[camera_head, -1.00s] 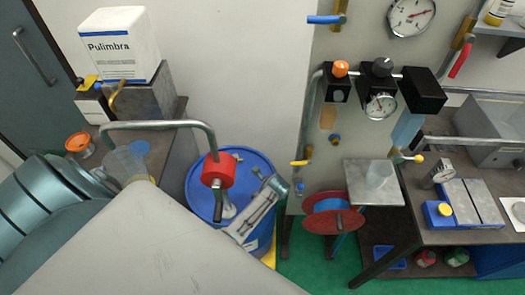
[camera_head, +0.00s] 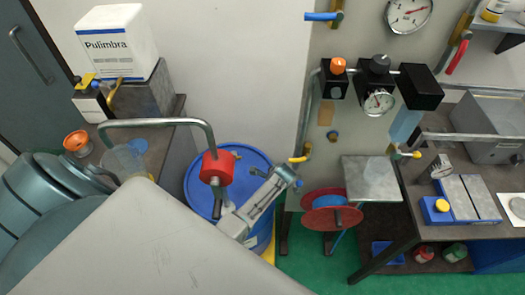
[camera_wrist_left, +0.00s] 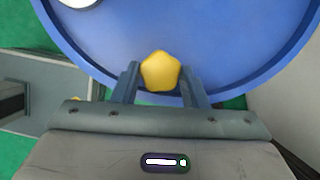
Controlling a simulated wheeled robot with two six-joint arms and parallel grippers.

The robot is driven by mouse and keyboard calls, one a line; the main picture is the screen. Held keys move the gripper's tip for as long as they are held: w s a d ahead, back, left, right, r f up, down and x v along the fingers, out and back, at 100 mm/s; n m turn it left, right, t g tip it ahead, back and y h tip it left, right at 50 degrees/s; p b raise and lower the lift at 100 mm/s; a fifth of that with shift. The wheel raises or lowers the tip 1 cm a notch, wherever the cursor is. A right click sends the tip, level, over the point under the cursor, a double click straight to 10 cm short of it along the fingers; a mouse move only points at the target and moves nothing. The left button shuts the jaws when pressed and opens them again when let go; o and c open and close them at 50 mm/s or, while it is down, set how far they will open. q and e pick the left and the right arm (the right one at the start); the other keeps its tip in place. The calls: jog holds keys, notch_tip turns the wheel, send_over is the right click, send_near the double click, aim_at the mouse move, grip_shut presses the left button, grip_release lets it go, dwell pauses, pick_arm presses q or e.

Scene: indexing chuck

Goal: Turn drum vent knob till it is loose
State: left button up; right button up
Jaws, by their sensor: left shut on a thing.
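The blue drum (camera_head: 196,190) stands on the floor left of centre, partly hidden by the red cylinder and my left arm. The yellow vent knob (camera_wrist_left: 160,71) shows in the left wrist view near the drum's rim, with a lobed outline. In the head view, the knob (camera_head: 258,172) is small and partly hidden. My left gripper (camera_wrist_left: 160,88) is shut on the knob, one finger on each side. In the head view my left gripper (camera_head: 264,176) is at the drum's right side. My right gripper is not in view.
A red cylinder (camera_head: 217,167) hangs from a bent grey pipe (camera_head: 160,123) over the drum's left part. A red and blue hose reel (camera_head: 330,212) stands to the right. A white cap (camera_wrist_left: 80,2) is on the drum lid. Green floor shows below the reel.

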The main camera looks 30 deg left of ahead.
pick_arm(q)
jog(key=o, duration=0.9)
jog(key=shift+o, duration=0.3)
